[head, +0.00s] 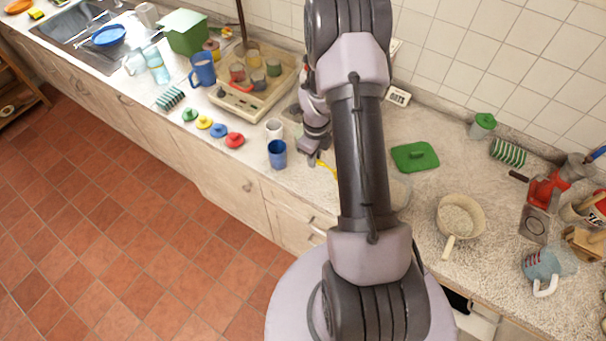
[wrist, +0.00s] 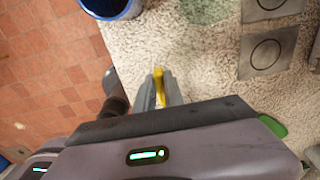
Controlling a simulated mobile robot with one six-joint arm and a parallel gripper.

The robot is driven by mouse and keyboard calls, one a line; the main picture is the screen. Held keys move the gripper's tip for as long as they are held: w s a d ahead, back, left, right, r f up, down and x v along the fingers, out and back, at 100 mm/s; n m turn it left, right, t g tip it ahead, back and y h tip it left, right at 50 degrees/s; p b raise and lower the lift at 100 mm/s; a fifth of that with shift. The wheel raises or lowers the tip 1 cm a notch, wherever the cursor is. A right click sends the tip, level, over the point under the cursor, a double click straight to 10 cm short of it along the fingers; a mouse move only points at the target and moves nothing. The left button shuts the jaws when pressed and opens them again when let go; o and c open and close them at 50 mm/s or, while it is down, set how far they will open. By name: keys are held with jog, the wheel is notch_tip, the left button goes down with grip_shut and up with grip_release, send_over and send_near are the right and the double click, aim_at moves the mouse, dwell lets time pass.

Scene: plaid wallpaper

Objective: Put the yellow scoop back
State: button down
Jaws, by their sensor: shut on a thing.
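The yellow scoop (head: 326,166) shows as a small yellow strip beside my gripper in the head view. In the wrist view the yellow scoop (wrist: 159,86) sits between the fingertips. My gripper (head: 314,157) is shut on it, over the counter just right of the blue cup. The fingers (wrist: 162,92) also show in the wrist view. Much of the scoop is hidden by the fingers and the arm, and I cannot tell if it touches the counter.
A blue cup (head: 277,155) and a white cup (head: 273,127) stand close left of my gripper. Several coloured lids (head: 218,130) lie farther left. A beige tray (head: 235,102) holds small jars.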

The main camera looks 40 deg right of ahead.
aim_at(313, 174)
notch_tip(313, 174, down, 4)
jog(key=shift+s+f, duration=0.1)
jog(key=shift+f, duration=0.45)
jog(key=shift+f+b, duration=0.2)
jog(key=shift+b, duration=0.25)
jog(key=c, duration=1.4)
grip_release()
jog(key=shift+r, duration=0.1)
jog(key=shift+c, duration=0.2)
